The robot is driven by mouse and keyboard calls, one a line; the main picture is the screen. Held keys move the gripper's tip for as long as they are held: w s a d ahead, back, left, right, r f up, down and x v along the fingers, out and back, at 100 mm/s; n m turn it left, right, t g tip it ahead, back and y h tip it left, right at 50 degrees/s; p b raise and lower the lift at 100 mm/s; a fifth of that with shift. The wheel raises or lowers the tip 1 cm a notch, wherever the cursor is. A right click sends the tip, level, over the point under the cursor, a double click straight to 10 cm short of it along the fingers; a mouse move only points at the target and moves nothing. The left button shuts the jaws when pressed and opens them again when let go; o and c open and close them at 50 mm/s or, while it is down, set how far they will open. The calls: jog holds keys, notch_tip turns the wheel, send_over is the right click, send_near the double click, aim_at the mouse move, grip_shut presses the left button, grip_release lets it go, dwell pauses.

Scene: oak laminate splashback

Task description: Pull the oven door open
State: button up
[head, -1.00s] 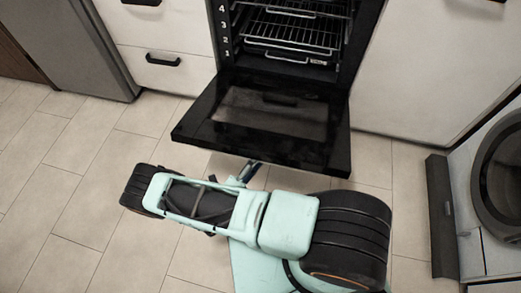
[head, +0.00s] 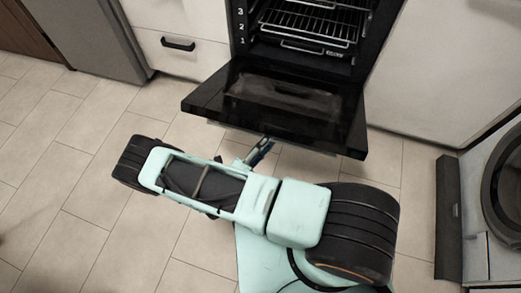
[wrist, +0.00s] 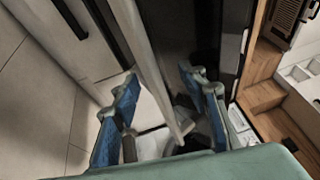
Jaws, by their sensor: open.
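The black oven door (head: 275,100) hangs open, tipped down to near level in front of the oven cavity (head: 305,25). Its dark face also shows in the wrist view (wrist: 190,30). The long pale door handle (wrist: 148,62) runs between the two blue-padded fingers of my gripper (wrist: 162,92). The fingers stand apart on either side of the bar, and I cannot tell whether either touches it. In the head view my gripper (head: 262,150) is at the door's outer edge, with the handle mostly hidden under the door.
Wire racks (head: 310,25) sit inside the oven. White drawers (head: 180,45) and a grey appliance (head: 95,35) stand left. A white cabinet front (head: 430,70) and a round-doored machine (head: 505,180) are on the right. Tiled floor (head: 70,190) is clear at left.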

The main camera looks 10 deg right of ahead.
jog(key=s+a+f, duration=0.2)
jog(key=a+f, duration=0.3)
jog(key=f, duration=0.5)
jog(key=shift+a, duration=0.4)
dwell(0.4)
jog(key=shift+r, duration=0.1)
